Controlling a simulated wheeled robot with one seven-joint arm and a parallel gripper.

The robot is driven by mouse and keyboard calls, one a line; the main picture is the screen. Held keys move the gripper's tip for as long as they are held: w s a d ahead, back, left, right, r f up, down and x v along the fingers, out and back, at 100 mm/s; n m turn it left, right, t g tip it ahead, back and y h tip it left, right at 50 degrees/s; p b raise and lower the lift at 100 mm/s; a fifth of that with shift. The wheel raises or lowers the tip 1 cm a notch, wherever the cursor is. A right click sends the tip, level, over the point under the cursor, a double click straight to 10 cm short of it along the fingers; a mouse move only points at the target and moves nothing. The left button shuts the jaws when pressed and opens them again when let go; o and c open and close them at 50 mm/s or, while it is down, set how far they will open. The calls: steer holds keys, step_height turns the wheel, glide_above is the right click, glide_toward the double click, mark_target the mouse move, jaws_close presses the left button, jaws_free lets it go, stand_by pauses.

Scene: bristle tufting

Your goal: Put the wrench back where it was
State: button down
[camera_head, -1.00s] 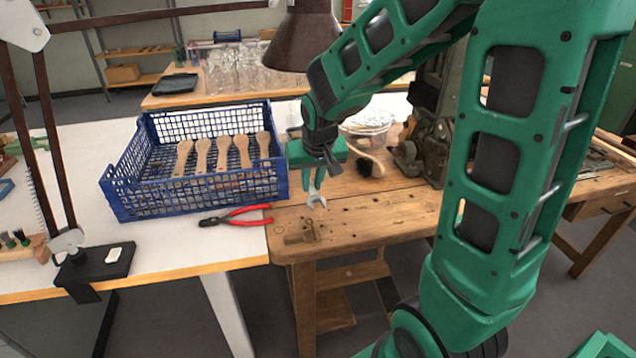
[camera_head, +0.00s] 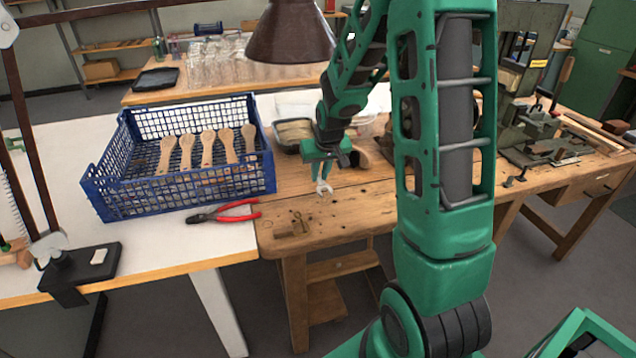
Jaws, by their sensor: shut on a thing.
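The wrench (camera_head: 324,187) is a small silver tool with an open-ended head. It hangs head down from my gripper (camera_head: 324,172), which is shut on its upper part. The wrench is over the wooden workbench (camera_head: 350,205), near its left part; whether its lower end touches the top cannot be told. The fingers hide the rest of the wrench.
A blue crate (camera_head: 185,198) with several wooden brush handles stands left of my gripper. Red-handled pliers (camera_head: 225,212) lie before it. A small wooden block (camera_head: 292,228) lies at the bench's front left. A dark tray (camera_head: 290,146) sits behind my gripper. A brown lamp shade (camera_head: 291,35) hangs above.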

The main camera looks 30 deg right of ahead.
mark_target(320, 179)
steer(key=shift+f, duration=1.6)
steer(key=c, duration=1.7)
jaws_free()
steer(key=shift+f, duration=0.1)
steer(key=v, duration=1.2)
steer(key=s+r+m+g, duration=0.1)
steer(key=s, duration=0.9)
steer(key=s+a+r+m+g+y, duration=0.1)
steer(key=s+r+g, duration=0.1)
steer(key=s, duration=0.8)
steer(key=s+r+m+g, duration=0.1)
steer(key=s, duration=0.9)
steer(key=shift+s+a+r, duration=0.1)
steer(key=shift+a+r, duration=0.1)
steer(key=shift+r, duration=0.1)
steer(key=shift+g, duration=0.3)
